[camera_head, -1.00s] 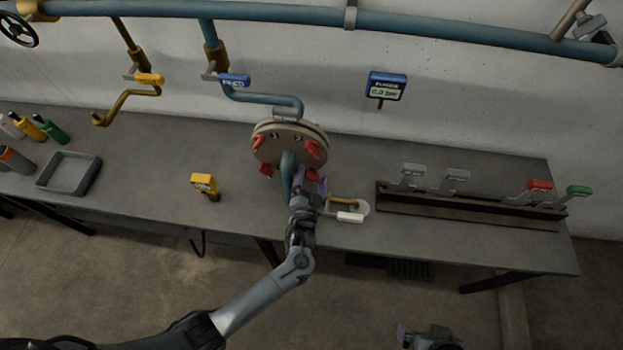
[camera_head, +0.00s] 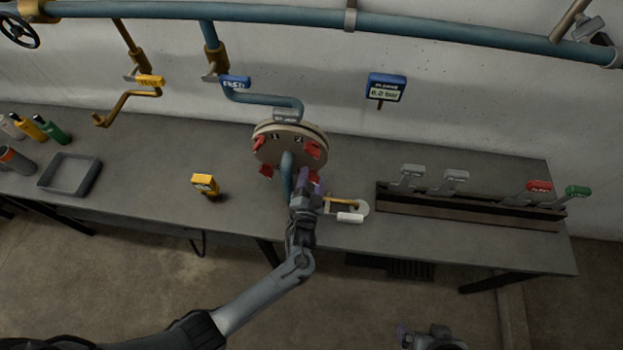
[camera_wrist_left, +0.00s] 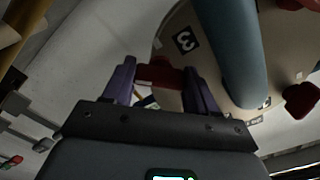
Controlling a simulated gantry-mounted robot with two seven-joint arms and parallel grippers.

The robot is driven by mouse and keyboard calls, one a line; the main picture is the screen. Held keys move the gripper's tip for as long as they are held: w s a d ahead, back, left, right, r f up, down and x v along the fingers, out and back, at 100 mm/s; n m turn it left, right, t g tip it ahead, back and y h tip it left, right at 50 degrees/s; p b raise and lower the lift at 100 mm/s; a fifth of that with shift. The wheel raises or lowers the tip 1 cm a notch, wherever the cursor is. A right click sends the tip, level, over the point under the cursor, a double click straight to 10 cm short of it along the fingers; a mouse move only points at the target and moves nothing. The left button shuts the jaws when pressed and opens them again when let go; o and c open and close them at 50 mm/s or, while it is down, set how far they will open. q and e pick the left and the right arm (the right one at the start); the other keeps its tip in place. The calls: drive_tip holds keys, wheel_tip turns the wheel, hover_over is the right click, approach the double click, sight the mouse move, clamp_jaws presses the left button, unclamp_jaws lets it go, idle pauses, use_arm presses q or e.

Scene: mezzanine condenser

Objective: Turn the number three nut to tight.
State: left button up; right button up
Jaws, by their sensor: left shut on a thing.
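The round tan flange (camera_head: 290,160) stands on the bench with a blue pipe (camera_head: 287,172) in front of it and red nuts around its face. The left wrist view shows a black label with a 3 (camera_wrist_left: 185,41) beside the red number three nut (camera_wrist_left: 160,74). My left gripper (camera_wrist_left: 160,85) has its purple fingers on both sides of this nut and is shut on it. In the head view my left gripper (camera_head: 311,182) is at the flange's lower right and largely hides that nut. My right gripper (camera_head: 405,333) is low in the picture, away from the bench, its jaws unclear.
A white-handled lever (camera_head: 349,217) lies close to the right of my left gripper. A rail with several levers (camera_head: 470,207) is farther right. A yellow device (camera_head: 205,185) and a grey tray (camera_head: 68,174) stand left. A blue gauge (camera_head: 386,87) is behind.

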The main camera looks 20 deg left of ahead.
use_arm(q)
drive_tip(key=m+p, duration=0.1)
drive_tip(key=m, duration=0.3)
drive_tip(key=shift+r+p, duration=0.1)
drive_tip(key=shift+p, duration=0.2)
drive_tip(key=m+p, duration=0.1)
drive_tip(key=m, duration=0.2)
drive_tip(key=shift+m, duration=0.4)
drive_tip(key=m+p, duration=0.1)
drive_tip(key=m, duration=0.3)
drive_tip(key=shift+m+p, duration=0.55)
drive_tip(key=shift+m, duration=1.05)
drive_tip(key=o, duration=1.1)
drive_tip(key=shift+c, duration=0.2)
